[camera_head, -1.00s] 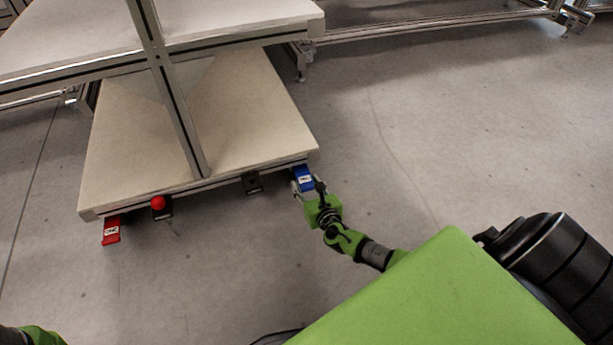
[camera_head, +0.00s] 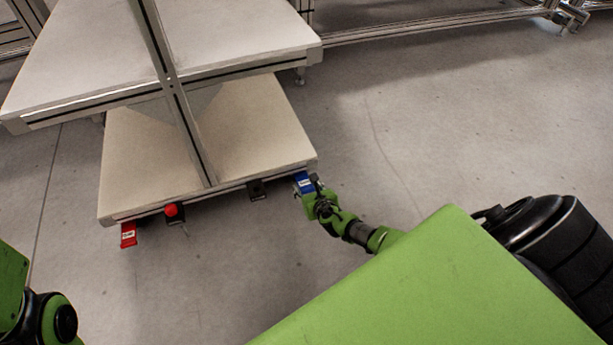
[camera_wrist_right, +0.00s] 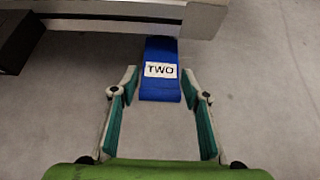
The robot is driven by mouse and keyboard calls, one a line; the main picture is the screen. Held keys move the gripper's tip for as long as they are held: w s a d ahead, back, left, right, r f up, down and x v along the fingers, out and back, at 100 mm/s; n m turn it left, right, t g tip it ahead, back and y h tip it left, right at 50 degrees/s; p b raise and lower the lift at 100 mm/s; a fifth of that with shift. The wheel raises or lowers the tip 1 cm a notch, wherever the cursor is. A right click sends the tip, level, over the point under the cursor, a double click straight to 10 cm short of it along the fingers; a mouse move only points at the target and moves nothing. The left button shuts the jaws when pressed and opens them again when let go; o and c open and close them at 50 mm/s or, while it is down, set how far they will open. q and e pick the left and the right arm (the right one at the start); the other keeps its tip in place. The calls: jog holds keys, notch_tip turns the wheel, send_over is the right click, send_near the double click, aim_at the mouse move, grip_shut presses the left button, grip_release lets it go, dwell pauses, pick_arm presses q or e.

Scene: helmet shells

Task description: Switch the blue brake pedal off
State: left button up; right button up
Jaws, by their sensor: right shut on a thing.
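The blue brake pedal (camera_head: 304,182) sticks out from the lower front edge of the cart at its right end. In the right wrist view the blue pedal (camera_wrist_right: 160,88) carries a white label reading "TWO". My right gripper (camera_head: 308,188) is at the pedal, and in the wrist view its two fingertips (camera_wrist_right: 160,84) lie on either side of the pedal's free end, shut on it. The pedal's hinge is hidden under the cart edge. My left gripper is out of view; only part of the left arm shows at the lower left.
A red pedal (camera_head: 128,235) sticks out at the cart's left end. Beside it is a red ball-shaped knob (camera_head: 171,210) on a black base. A black block (camera_head: 257,189) sits between that and the blue pedal. The cart's lower shelf (camera_head: 255,125) is empty. Floor in front is clear.

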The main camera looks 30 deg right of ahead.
dwell(0.3)
jog(key=o, duration=1.6)
jog(key=shift+v, duration=0.9)
jog(key=v, duration=1)
jog(key=shift+s+r, duration=0.1)
